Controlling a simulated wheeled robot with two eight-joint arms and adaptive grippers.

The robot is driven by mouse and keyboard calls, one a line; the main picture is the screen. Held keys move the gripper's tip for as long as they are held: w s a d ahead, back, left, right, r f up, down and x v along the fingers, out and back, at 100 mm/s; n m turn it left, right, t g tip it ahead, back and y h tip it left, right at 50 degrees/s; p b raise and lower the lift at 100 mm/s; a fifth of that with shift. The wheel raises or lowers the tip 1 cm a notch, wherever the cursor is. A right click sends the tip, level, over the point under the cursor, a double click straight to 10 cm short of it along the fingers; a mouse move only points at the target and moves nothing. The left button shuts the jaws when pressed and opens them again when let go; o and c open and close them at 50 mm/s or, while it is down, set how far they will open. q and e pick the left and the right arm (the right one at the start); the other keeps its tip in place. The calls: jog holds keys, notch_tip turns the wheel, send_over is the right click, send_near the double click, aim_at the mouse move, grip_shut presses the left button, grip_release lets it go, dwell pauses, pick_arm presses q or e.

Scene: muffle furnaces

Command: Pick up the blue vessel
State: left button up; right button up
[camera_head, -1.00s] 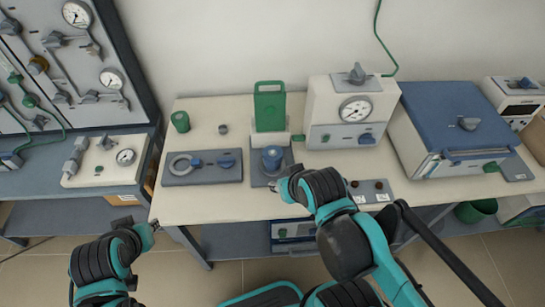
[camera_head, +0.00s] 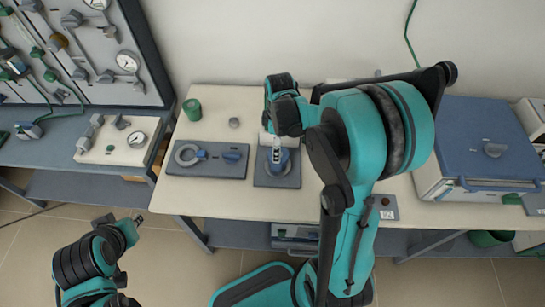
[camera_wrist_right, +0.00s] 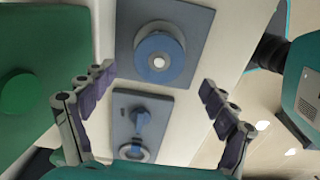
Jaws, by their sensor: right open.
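The blue vessel (camera_head: 284,164) sits on a dark grey plate (camera_head: 276,181) on the cream bench, partly hidden by my right gripper in the head view. In the right wrist view the blue vessel (camera_wrist_right: 158,58) shows from above, round with a pale centre knob. My right gripper (camera_head: 277,150) is over it. Its two fingers (camera_wrist_right: 156,80) are spread wide and empty, with the vessel ahead between them and apart from both. My left gripper (camera_head: 132,219) is low at the left, in front of the bench and away from the vessel; its jaws are too small to read.
A grey plate with a ring and blue knob (camera_head: 206,158) lies left of the vessel. A tall green object (camera_wrist_right: 20,100) is close to my right gripper. A blue-topped furnace (camera_head: 485,140) stands right.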

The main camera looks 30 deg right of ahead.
notch_tip(320, 180, down, 3)
jog(key=shift+r+b, duration=0.2)
jog(key=shift+b, duration=0.3)
jog(key=f+b, duration=0.1)
jog(key=f, duration=0.1)
jog(key=f+b, duration=0.1)
jog(key=f, duration=0.2)
jog(key=shift+d+f, duration=0.2)
jog(key=shift+f, duration=0.1)
jog(key=shift+r, duration=0.1)
jog(key=c, duration=1.7)
jog(key=shift+r, duration=0.1)
